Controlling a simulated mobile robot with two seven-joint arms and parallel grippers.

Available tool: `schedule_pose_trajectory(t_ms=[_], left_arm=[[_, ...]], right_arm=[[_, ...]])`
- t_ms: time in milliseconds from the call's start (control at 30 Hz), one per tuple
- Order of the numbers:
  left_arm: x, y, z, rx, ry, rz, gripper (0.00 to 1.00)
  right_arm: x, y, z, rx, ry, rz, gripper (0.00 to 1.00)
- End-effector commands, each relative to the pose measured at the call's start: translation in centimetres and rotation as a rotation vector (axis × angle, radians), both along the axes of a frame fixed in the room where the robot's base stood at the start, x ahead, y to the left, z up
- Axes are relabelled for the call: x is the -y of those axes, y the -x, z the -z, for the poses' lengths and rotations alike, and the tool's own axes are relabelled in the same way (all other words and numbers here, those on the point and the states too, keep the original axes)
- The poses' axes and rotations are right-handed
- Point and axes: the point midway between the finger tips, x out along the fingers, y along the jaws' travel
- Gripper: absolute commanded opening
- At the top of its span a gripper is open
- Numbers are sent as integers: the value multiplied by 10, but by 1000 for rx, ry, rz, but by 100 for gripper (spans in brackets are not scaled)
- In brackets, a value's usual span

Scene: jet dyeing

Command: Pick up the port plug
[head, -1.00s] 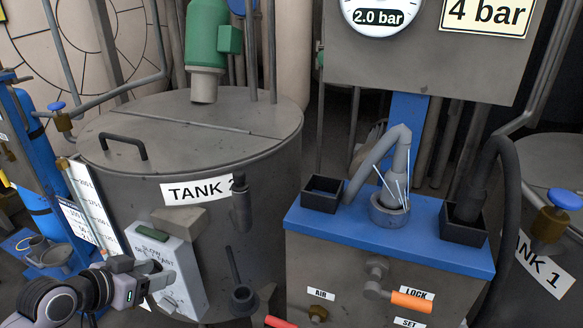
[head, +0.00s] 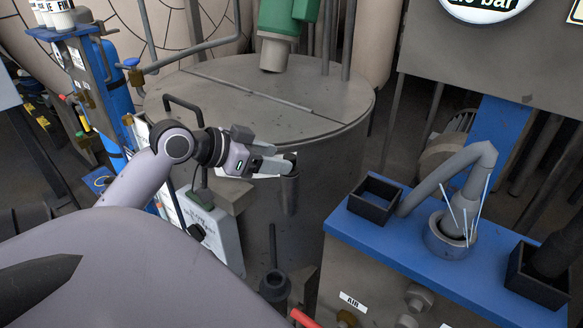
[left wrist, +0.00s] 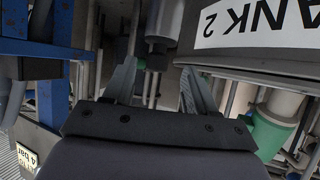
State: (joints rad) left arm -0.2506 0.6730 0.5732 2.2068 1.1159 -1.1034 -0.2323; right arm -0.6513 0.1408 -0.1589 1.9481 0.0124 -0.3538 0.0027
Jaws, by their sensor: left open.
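What looks like the port plug (head: 291,157) is a small dark cap on top of an upright grey cylinder (head: 290,193) at the side of Tank 2. My left gripper (head: 282,162) is open, with its fingertips right at the cap. In the left wrist view, which is upside down, the grey cylinder (left wrist: 166,18) has a dark collar (left wrist: 160,43) and a narrower end pointing between the open fingers (left wrist: 158,72). I cannot tell whether the fingers touch it. My right gripper is not in view.
The tank lid (head: 245,85) lies behind my gripper. A control box (head: 215,225) hangs below my forearm. A blue-topped cabinet (head: 400,248) with square black cups and a grey hose stands to the right. A dark ring holder (head: 274,285) sits below.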

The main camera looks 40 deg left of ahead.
Motion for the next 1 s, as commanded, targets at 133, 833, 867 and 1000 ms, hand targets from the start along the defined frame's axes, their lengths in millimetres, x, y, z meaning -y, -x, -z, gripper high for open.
schedule_pose_trajectory(t_ms=[133, 833, 867, 1000], left_arm=[[7, -17, 4, 3, 2, 0, 56], [14, -38, 18, 1, 1, -1, 2], [14, -38, 18, 1, 1, -1, 2], [14, -38, 17, 1, 1, -1, 2]], right_arm=[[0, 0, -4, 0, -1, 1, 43], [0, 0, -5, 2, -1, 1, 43], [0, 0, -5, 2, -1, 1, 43], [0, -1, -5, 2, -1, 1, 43]])
